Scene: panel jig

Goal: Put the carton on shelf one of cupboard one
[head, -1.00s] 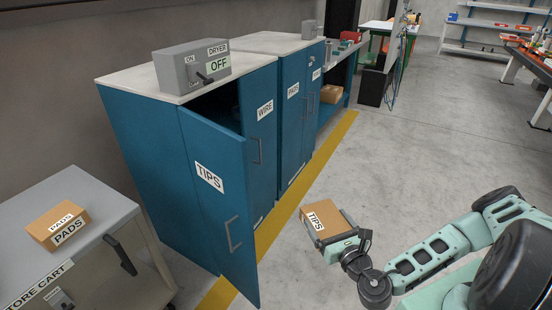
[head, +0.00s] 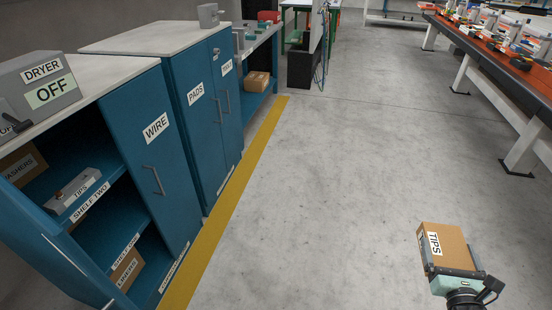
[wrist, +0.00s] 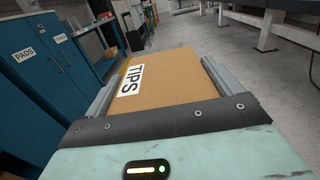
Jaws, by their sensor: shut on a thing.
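The carton (head: 452,243) is a brown box with a white TIPS label. My gripper (head: 456,272) is shut on it, at the lower right of the head view, over the floor and well apart from the cupboards. In the wrist view the carton (wrist: 165,85) lies between both fingers. The near blue cupboard (head: 150,95) stands open at left, its WIRE door (head: 158,140) shut. Inside are a SHELF TWO label (head: 90,203) and, below it, a SHELF ONE label (head: 126,252). Part of shelf one is hidden. No cupboard number shows.
Another carton (head: 127,268) stands low in the cupboard. A blue door panel (head: 45,245) stands open at lower left. The PADS cupboard (head: 195,95) is shut. The middle floor (head: 320,190) is clear.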

